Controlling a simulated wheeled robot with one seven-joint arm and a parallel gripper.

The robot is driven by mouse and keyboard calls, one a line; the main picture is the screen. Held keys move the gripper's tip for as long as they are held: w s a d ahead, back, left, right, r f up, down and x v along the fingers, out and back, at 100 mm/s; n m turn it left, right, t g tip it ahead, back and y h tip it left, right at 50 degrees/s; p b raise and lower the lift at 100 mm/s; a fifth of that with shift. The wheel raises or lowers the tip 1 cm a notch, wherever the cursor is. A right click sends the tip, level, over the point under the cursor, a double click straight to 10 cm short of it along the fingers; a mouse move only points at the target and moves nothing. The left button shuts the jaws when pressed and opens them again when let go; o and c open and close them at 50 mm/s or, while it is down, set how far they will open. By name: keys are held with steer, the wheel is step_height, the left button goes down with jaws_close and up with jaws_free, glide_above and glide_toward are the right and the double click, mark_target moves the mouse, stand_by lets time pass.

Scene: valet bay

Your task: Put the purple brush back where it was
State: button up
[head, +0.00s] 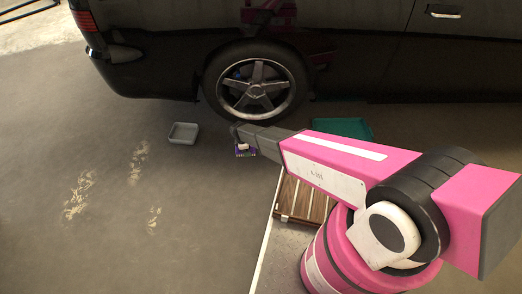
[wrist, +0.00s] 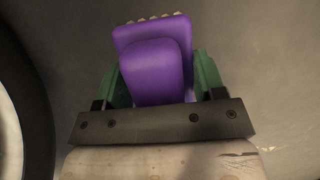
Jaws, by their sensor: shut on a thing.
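The purple brush (wrist: 155,70) has a block-shaped purple body with pale bristle tips along its far edge. It sits between the green fingers of my gripper (wrist: 160,78) in the wrist view, and the gripper is shut on it. In the head view my gripper (head: 243,142) is in front of the car's wheel, and a small purple part of the brush (head: 245,154) shows below it. The height of the brush above the floor is hard to tell.
A shallow grey tray (head: 184,132) lies on the floor to the left of the gripper. A teal tray (head: 352,127) lies to the right, partly behind my arm. A slatted wooden thing (head: 304,204) is nearer. The black car (head: 160,50) and its wheel (head: 257,85) stand behind.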

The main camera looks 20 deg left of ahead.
glide_above(258, 151)
steer(key=x, duration=0.4)
steer(key=a+x, duration=0.1)
steer(key=x, duration=0.1)
steer(key=shift+s+f, duration=0.15)
steer(key=shift+f, duration=0.05)
steer(key=shift+a+x, duration=0.2)
steer(key=shift+x, duration=0.75)
steer(key=shift+a+x, duration=0.15)
steer(key=shift+x, duration=0.8)
steer(key=shift+s+f, duration=0.15)
steer(key=shift+f, duration=0.1)
steer(key=o, duration=1.1)
steer(key=shift+o, duration=0.2)
steer(key=shift+r, duration=0.1)
